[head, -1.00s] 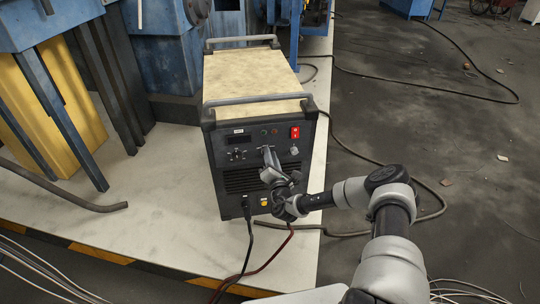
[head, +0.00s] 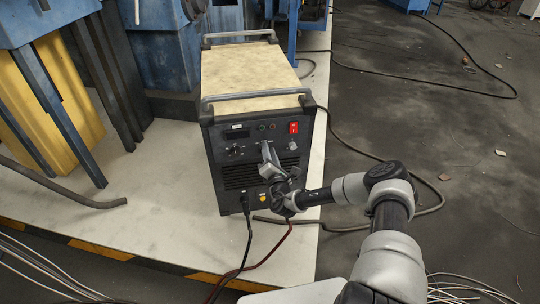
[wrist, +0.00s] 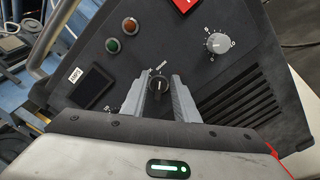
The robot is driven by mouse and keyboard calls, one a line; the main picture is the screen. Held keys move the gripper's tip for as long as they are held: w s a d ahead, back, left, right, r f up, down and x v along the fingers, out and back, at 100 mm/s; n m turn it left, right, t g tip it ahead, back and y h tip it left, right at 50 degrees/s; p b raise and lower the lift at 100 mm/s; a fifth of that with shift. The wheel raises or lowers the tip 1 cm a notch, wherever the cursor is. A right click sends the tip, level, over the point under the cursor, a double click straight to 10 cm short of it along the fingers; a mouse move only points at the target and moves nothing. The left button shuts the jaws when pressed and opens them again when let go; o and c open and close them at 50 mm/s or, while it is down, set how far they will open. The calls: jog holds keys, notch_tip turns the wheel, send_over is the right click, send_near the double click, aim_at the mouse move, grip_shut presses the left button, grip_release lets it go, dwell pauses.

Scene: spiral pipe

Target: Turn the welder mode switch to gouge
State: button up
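The welder (head: 250,150) is a dark box with a cream top, standing upright on the pale platform. In the wrist view, a black knob with a light pointer line (wrist: 158,84) sits on its front panel, with small markings around it too blurred to read. I take it for the mode switch. My gripper (wrist: 160,86) has one finger on each side of this knob, with a narrow gap showing; I cannot tell whether either finger touches it. In the head view my gripper (head: 268,155) is at the panel and hides the knob.
A silver knob (wrist: 216,43) lies right of my fingers. A red switch (head: 294,128), a green light (wrist: 112,45), an orange light (wrist: 130,25) and a dark display (wrist: 90,86) share the panel. Cables (head: 240,268) hang from the welder's lower front.

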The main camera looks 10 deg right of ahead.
jog(key=s+p, duration=0.2)
jog(key=s, duration=1.5)
jog(key=shift+s+p, duration=0.2)
jog(key=shift+p, duration=0.15)
